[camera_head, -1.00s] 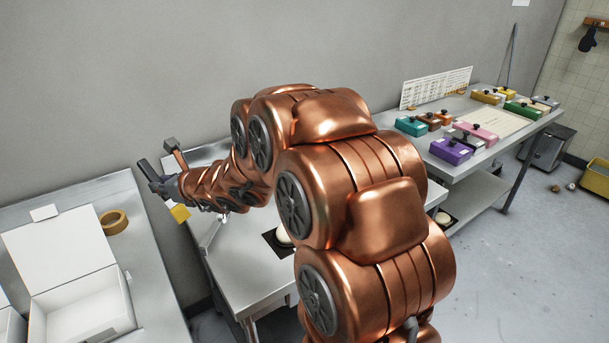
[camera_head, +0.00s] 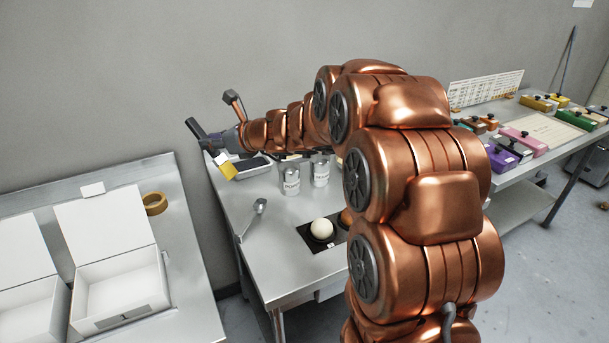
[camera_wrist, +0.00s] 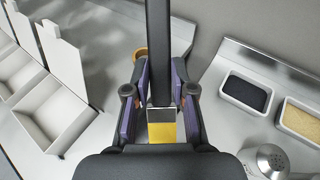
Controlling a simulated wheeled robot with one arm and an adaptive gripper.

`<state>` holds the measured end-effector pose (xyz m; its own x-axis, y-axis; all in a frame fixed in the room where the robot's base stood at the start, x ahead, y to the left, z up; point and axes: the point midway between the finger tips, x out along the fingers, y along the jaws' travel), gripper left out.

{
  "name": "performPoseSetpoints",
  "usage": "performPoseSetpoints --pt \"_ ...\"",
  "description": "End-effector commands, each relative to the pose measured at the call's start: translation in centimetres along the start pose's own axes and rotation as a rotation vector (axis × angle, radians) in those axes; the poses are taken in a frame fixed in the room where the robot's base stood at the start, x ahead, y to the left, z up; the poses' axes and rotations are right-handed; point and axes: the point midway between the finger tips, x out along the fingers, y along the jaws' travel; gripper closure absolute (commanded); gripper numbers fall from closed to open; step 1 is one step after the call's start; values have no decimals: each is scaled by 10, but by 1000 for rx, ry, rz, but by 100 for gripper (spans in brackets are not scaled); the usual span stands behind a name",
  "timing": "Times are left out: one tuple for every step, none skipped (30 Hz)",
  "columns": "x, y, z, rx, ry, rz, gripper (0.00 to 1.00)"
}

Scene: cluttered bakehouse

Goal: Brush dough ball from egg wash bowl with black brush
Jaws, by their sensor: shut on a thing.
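My gripper (camera_wrist: 160,100) is shut on the black brush (camera_wrist: 157,50), which has a dark handle, a silver collar and a yellow end. In the head view the brush's yellow end (camera_head: 228,172) hangs below my gripper, above the back left of the metal table. A cream dough ball (camera_head: 321,228) sits on a dark square mat at the middle of the table, well to the right of and nearer than the brush. A brown round thing (camera_head: 346,217) beside it is partly hidden by my arm. I cannot make out an egg wash bowl.
Two metal shakers (camera_head: 291,181) stand behind the dough ball. A spoon-like tool (camera_head: 253,218) lies left of it. Trays with dark (camera_wrist: 246,92) and yellowish (camera_wrist: 302,120) contents are near my gripper. White boxes (camera_head: 120,285) and a tape roll (camera_head: 155,203) are on the left table.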

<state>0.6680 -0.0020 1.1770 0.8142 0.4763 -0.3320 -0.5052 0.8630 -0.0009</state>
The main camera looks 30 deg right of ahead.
Motion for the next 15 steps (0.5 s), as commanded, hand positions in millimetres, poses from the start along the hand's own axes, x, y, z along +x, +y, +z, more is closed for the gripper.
performPoseSetpoints --pt "-2 -3 3 -8 1 15 100" --pt "-4 -5 5 -12 0 25 100" --pt "-5 -6 7 -20 1 43 100" --pt "-7 -6 9 -23 -1 58 100" --pt "-9 -8 10 -29 0 71 100" --pt "-11 -9 11 -32 1 90 100" --pt "-13 -9 12 -37 0 107 100" --pt "-15 -10 12 -41 1 122 100" --pt "-19 -12 12 -49 2 142 100" --pt "-22 -13 13 -55 -1 161 100" --pt "-25 -14 13 -62 -1 177 100" --pt "-30 -16 13 -71 -1 199 100" --pt "-34 -17 12 -76 -2 218 100" --pt "-38 -18 10 -81 -2 238 100" --pt "-43 -21 6 -89 -2 263 100"
